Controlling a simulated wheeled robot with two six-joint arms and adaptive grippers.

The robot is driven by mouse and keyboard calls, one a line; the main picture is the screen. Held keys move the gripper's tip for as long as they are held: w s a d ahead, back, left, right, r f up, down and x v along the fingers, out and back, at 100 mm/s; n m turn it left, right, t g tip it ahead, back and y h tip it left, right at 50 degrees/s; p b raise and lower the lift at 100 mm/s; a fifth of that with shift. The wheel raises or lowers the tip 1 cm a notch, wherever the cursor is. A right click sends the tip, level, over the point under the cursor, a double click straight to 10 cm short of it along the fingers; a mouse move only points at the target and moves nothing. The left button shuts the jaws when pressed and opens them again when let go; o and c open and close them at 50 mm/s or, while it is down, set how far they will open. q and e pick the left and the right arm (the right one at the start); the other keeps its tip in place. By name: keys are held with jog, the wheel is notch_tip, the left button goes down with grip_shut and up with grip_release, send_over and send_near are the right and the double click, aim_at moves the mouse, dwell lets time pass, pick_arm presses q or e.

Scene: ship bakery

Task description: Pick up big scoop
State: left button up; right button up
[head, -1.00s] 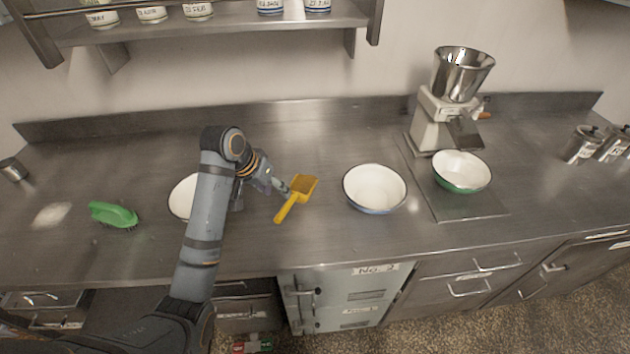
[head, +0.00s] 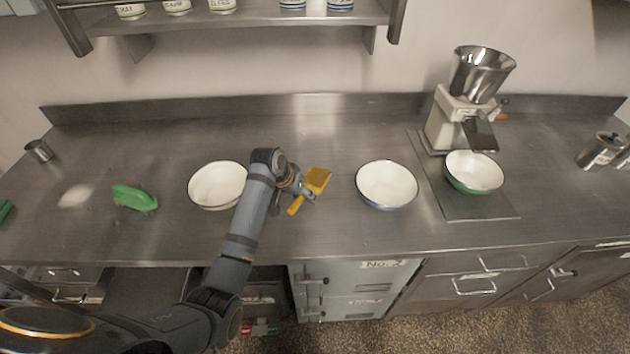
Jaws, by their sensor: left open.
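The big scoop (head: 319,179) is yellow and lies on the steel counter in the middle of the head view, its handle pointing toward the counter's front. My left gripper (head: 309,197) is open and over the scoop near where the handle meets the scoop's wide part. It hides part of the handle; the handle's end shows below it. I cannot tell whether the fingers touch the scoop. My right gripper is not in view.
A white bowl (head: 214,186) stands left of my left arm, and a blue-rimmed bowl (head: 387,184) right of the scoop. A green bowl (head: 474,173) stands under a grinder (head: 465,105). A green brush (head: 134,198) lies at left. The counter's front middle (head: 330,232) is clear.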

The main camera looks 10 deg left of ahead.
pick_arm(q)
grip_shut()
dwell(0.6)
